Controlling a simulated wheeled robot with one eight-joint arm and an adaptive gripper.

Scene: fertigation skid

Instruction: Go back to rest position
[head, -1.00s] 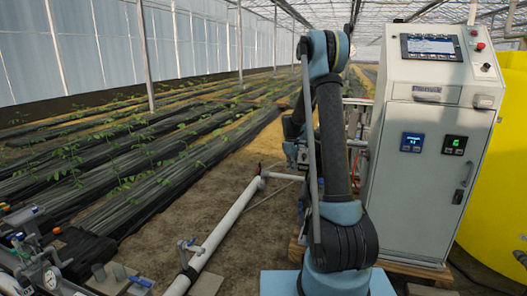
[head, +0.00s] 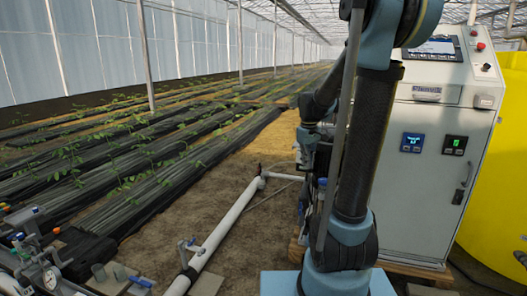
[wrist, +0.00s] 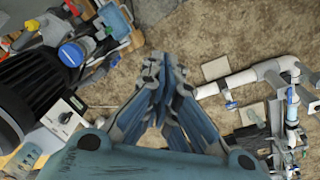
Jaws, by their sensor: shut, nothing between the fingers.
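My gripper (wrist: 163,75) shows in the wrist view, pointing down over bare brown ground. Its fingers are together at the tips with nothing between them. In the head view my arm stands upright in front of the grey control cabinet (head: 425,185).
A yellow tank (head: 500,190) stands right of the cabinet. Valves and a gauge (head: 52,278) fill the lower left. Planted rows (head: 110,165) lie beyond.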

